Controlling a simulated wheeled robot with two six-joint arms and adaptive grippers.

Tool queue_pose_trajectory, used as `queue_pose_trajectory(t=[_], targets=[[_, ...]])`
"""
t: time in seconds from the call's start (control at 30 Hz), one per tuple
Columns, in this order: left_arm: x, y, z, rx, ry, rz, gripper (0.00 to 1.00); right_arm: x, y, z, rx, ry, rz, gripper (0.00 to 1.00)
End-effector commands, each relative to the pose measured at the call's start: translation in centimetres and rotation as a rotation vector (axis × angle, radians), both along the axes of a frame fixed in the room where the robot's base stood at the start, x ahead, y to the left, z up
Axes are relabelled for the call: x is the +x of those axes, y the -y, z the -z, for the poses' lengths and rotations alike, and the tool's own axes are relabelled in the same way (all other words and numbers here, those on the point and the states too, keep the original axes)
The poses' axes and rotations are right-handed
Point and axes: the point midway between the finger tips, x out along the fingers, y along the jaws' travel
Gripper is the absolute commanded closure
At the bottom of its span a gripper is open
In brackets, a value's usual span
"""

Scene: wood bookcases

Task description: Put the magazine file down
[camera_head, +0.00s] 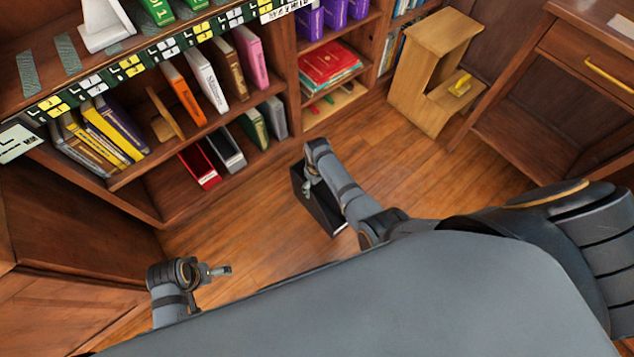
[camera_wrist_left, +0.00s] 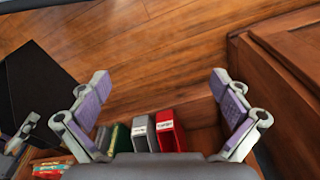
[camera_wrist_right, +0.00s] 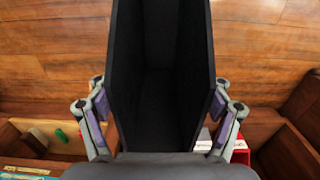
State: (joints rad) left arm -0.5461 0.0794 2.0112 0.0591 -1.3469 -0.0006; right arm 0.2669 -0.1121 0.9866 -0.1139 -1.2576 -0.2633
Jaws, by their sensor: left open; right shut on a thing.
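The black magazine file (camera_head: 314,207) is in my right gripper (camera_head: 308,182), above the wooden floor in front of the bookcase. In the right wrist view I look into the open, empty inside of the black file (camera_wrist_right: 160,60), and the right gripper's (camera_wrist_right: 160,108) fingers press on its two sides. Whether its underside touches the floor cannot be told. My left gripper (camera_head: 223,271) is low at the left, apart from the file. In the left wrist view the left gripper (camera_wrist_left: 160,95) has its fingers wide apart with nothing between them; the black file (camera_wrist_left: 40,85) shows at the left edge.
The bookcase's bottom shelf holds a red file (camera_head: 199,167), a grey file (camera_head: 227,148) and a green file (camera_head: 254,128). A wooden step stool (camera_head: 425,75) stands at the back right, beside a desk (camera_head: 545,60). A wooden cabinet (camera_head: 70,260) is at the left. Bare floor (camera_head: 225,235) lies between.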

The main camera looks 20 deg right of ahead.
Motion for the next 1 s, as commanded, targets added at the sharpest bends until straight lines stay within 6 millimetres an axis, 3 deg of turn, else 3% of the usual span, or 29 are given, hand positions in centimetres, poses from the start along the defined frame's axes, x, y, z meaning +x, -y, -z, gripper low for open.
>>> queue_pose_trajectory(t=[0.3,0.73,0.87,1.0], targets=[[-0.1,-0.7,2.8,0.011,0.005,-0.006,0.00,-0.2,0.0,-0.6,0.001,0.002,0.002,0.84],[-0.1,-0.7,2.9,0.013,0.006,-0.007,0.00,-0.2,0.0,-1.0,0.001,0.002,0.002,0.84],[-0.7,-1.1,2.7,0.018,0.001,-0.010,0.00,-0.2,0.0,-3.7,0.000,0.002,0.002,0.84],[-2.4,-1.9,2.9,0.031,-0.006,-0.017,0.00,-0.2,0.0,-8.8,0.000,0.002,0.002,0.84]])
